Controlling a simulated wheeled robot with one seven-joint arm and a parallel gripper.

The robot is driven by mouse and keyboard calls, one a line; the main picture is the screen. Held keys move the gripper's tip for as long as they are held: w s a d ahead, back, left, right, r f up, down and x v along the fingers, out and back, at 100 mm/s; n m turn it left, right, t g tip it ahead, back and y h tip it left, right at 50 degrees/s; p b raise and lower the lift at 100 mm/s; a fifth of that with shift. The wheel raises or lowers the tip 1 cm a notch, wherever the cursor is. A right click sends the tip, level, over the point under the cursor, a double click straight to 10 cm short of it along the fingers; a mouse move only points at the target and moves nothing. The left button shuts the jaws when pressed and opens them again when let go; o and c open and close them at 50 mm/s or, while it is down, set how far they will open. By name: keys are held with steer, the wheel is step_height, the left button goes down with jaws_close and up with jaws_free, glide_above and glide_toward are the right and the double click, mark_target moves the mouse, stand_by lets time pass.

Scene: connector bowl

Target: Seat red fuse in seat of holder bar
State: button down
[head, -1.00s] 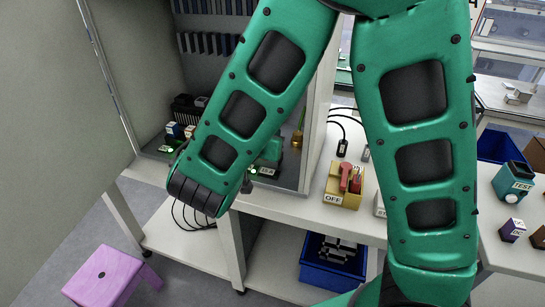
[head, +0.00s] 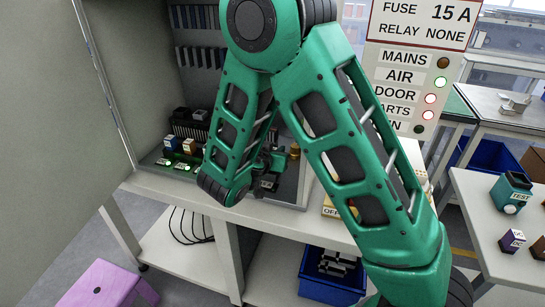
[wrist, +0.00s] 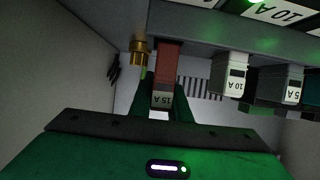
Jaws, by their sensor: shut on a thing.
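In the wrist view my gripper (wrist: 164,98) is shut on the red fuse (wrist: 168,68), labelled 15 A, with a green finger on each side. The fuse's far end meets the edge of the grey holder bar (wrist: 205,45). How deep it sits in the seat cannot be told. A white 10 A fuse (wrist: 232,72) and a grey 5 A fuse (wrist: 289,85) stand in line to its right. In the head view my gripper (head: 266,178) is small and dark inside the cabinet, and the red fuse cannot be made out.
A brass post (wrist: 138,50) stands close left of the red fuse. The cabinet's side wall (wrist: 60,60) lies further left. In the head view a sign (head: 420,25) reads fuse 15 A, relay none. A blue bin (head: 333,275) sits below the bench, a purple stool (head: 100,287) at lower left.

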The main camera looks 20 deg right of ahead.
steer(key=shift+s+f, duration=0.15)
steer(key=shift+f, duration=1)
steer(key=c, duration=1.8)
jaws_free()
steer(key=shift+o, duration=0.7)
steer(key=shift+r, duration=0.1)
steer(key=shift+a, duration=0.1)
